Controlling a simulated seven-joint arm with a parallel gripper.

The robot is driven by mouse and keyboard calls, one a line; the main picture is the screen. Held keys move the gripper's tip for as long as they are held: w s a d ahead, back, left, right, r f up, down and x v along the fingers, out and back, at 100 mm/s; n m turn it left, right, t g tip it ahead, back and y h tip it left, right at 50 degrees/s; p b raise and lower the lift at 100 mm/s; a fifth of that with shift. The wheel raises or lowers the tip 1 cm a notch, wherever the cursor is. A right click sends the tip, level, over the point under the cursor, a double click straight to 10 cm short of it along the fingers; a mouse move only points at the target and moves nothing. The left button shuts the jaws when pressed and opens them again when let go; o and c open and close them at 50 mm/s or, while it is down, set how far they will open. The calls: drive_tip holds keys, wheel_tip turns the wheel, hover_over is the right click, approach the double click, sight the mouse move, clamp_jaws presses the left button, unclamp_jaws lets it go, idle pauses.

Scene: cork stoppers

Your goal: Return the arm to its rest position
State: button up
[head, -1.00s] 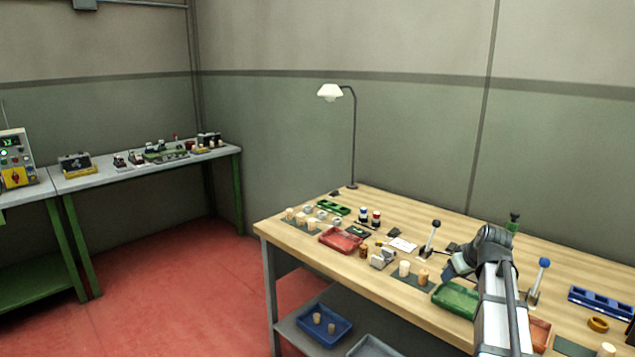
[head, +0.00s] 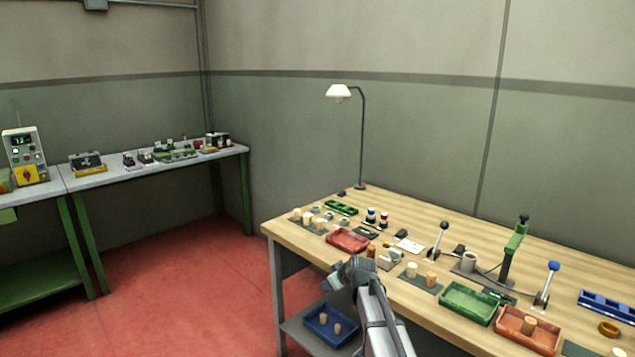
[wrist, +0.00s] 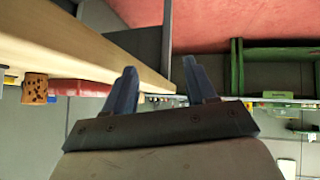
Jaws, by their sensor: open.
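My gripper (head: 350,272) is at the front edge of the wooden workbench (head: 400,219), low in the head view, with my arm reaching up from the bottom. In the wrist view my gripper (wrist: 160,85) shows two blue-grey fingers standing apart with nothing between them. The wrist view looks along the bench edge (wrist: 100,50), with the picture turned over. A speckled cork (wrist: 35,88) and a red tray (wrist: 80,88) show at its left. The part of the bench front behind my arm is hidden.
A red tray (head: 348,240), a green tray (head: 467,303) and an orange tray (head: 528,331) stand on the bench, with several corks around. A lamp (head: 340,91) and a green press (head: 512,247) rise above it. A blue bin (head: 333,325) sits on the lower shelf. Red floor (head: 180,285) is open at left.

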drive_tip(key=s+d+f+m+g+h, duration=0.1)
drive_tip(key=s+d+f+m+g, duration=0.2)
drive_tip(key=s+f, duration=1.15)
drive_tip(key=s+d+f+m+g+h, duration=0.1)
drive_tip(key=s+d+f+g, duration=0.3)
drive_tip(key=s+f, duration=1.1)
drive_tip(key=s+d+f+m+g, duration=0.1)
drive_tip(key=s+f, duration=0.4)
drive_tip(key=s, duration=0.5)
drive_tip(key=s+d+f+m+g+h, duration=0.1)
drive_tip(key=s+f+g, duration=0.3)
drive_tip(key=s, duration=0.7)
drive_tip(key=s+d+f+m+g, duration=0.2)
drive_tip(key=s+f, duration=0.3)
drive_tip(key=s, duration=0.5)
drive_tip(key=shift+s+d+f+g+h, duration=0.3)
drive_tip(key=shift+s+d+g+h, duration=0.1)
